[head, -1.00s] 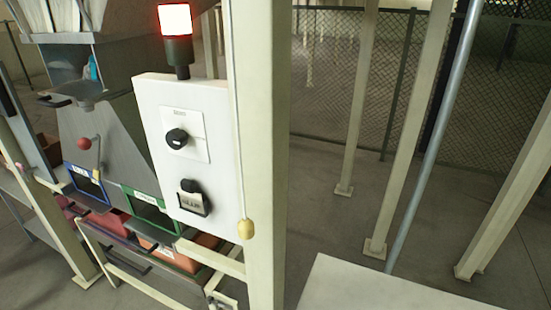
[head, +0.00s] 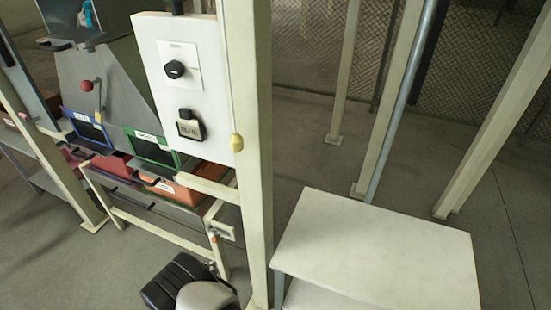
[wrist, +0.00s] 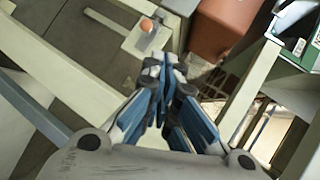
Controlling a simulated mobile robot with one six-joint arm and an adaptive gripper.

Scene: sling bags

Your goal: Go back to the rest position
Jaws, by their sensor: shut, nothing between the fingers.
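My gripper (wrist: 166,72) shows in the wrist view, with its blue-padded fingers closed together and nothing visible between them. It hangs over a pale metal frame and appears clear of the things around it. The fingers are not visible in the head view. A black and grey part of my own arm shows at the bottom of the head view.
A white control panel (head: 183,110) with a black knob (head: 174,69) stands left of a cream post (head: 250,150). Orange and red bins sit under the chutes. A white-topped table (head: 380,245) stands right, with open floor beyond.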

